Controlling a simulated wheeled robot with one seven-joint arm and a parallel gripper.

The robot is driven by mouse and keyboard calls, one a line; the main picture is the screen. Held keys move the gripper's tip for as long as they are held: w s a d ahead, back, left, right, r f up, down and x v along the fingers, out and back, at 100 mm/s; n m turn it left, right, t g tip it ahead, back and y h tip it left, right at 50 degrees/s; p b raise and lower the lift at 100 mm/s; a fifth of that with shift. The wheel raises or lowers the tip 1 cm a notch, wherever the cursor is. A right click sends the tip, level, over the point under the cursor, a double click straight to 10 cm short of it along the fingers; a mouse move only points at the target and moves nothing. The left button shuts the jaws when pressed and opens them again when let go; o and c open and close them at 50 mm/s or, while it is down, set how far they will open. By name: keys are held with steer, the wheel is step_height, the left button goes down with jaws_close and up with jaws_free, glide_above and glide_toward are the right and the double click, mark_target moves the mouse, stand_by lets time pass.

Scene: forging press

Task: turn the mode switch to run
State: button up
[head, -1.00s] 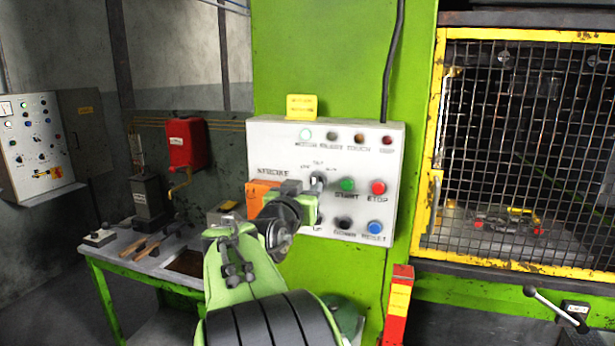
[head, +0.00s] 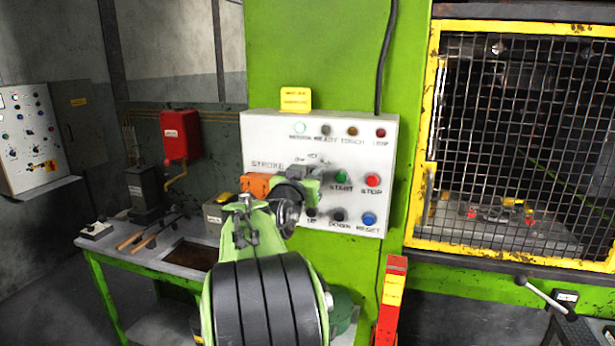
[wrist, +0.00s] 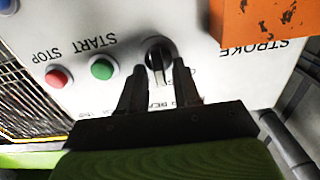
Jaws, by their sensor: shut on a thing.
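The mode switch (wrist: 158,54) is a round black knob with a pale pointer line, on the white control panel (head: 255,140). In the wrist view, which shows the panel upside down, my gripper (wrist: 158,66) has one dark finger on each side of the knob and is shut on it. The pointer line runs down between the fingers toward partly covered lettering, so the position it marks cannot be read. In the head view my gripper (head: 312,178) is against the panel left of START and hides the knob.
A green START button (head: 342,177) and a red STOP button (head: 372,181) sit right of the switch. A blue RESET button (head: 369,219) is below. An orange block (head: 256,185) sticks out at left under STROKE. A mesh guard (head: 520,130) stands at right.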

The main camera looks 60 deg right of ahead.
steer(key=shift+f, duration=0.1)
steer(key=m+b, duration=0.2)
steer(key=b, duration=0.1)
steer(key=m+b, duration=0.6)
steer(key=b, duration=0.1)
steer(key=shift+s+f, duration=0.15)
steer(key=shift+s, duration=0.2)
steer(key=shift+m, duration=0.5)
steer(key=o, duration=0.7)
steer(key=shift+d, duration=0.1)
steer(key=shift+c, duration=0.2)
steer(key=s+a+b, duration=0.2)
steer(key=a, duration=1.3)
steer(key=shift+s+a, duration=0.25)
steer(key=shift+a, duration=0.1)
